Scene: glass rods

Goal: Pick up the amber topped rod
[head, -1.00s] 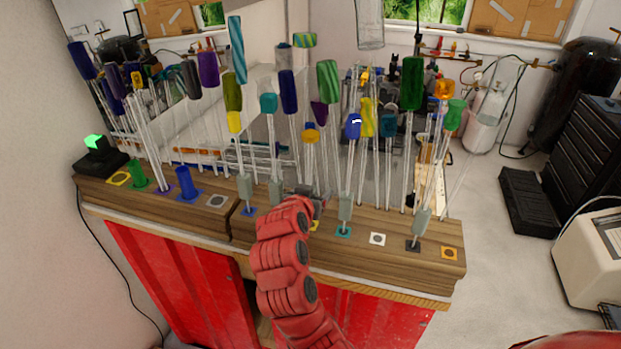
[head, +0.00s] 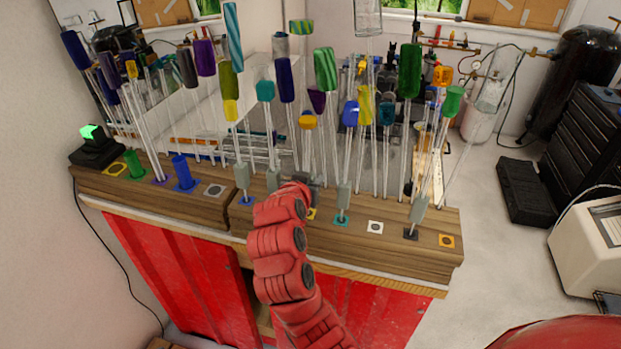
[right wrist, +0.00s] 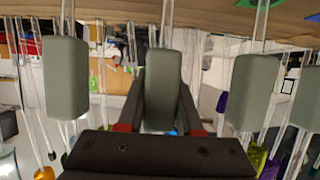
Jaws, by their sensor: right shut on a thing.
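A rod with an amber top (head: 308,121) stands upright among the other rods, directly above my right gripper in the head view. My right gripper (head: 303,183) is low at the front row, its jaws partly hidden by my red arm. In the right wrist view, the jaws (right wrist: 163,115) are shut on a grey grip sleeve (right wrist: 163,85) around a clear rod. That rod's top is hidden behind the gripper there; in the head view it lines up with the amber top. My left gripper is out of view.
Grey-sleeved neighbours stand close on both sides, at left (right wrist: 66,78) and right (right wrist: 252,92). Many coloured-top rods crowd behind, including another orange top (head: 442,75). The wooden bench (head: 395,255) has marked sockets, such as the white one (head: 375,227). The bench front is clear.

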